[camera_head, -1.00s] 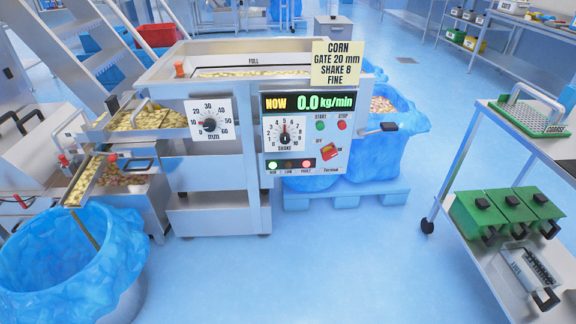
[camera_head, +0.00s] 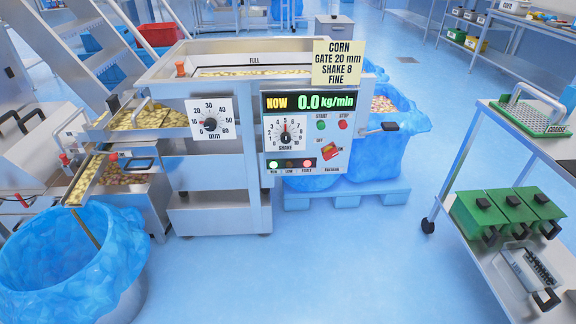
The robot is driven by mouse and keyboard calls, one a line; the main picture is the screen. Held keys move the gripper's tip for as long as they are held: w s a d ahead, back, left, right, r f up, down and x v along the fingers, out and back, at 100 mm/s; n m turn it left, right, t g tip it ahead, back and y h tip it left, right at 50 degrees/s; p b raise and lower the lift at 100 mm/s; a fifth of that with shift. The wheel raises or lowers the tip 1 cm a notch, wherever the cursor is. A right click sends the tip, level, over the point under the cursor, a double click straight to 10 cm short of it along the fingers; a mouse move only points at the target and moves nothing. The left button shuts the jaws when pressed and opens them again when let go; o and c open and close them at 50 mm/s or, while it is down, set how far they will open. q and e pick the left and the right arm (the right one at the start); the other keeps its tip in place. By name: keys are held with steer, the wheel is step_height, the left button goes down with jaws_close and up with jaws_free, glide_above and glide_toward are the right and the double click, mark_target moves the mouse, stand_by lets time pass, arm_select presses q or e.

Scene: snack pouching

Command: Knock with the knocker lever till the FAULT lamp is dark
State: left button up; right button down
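The feeder's control panel (camera_head: 312,110) faces me near the middle of the view. Its FAULT lamp (camera_head: 307,163) glows red, the RUN lamp (camera_head: 273,164) glows green, and the LOW lamp (camera_head: 290,163) looks dim. The display (camera_head: 309,102) reads NOW 0.0 kg/min. A lever with a black grip (camera_head: 389,126) sticks out from the machine's right side; it may be the knocker lever, but no label on it is legible. Neither gripper is in view.
A blue-lined bin (camera_head: 80,255) stands at the front left below the chute (camera_head: 83,182). A blue-lined bin on a pallet (camera_head: 395,190) stands right of the machine, close under the black-gripped lever. A cart (camera_head: 452,170) stands at the right. The floor between is clear.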

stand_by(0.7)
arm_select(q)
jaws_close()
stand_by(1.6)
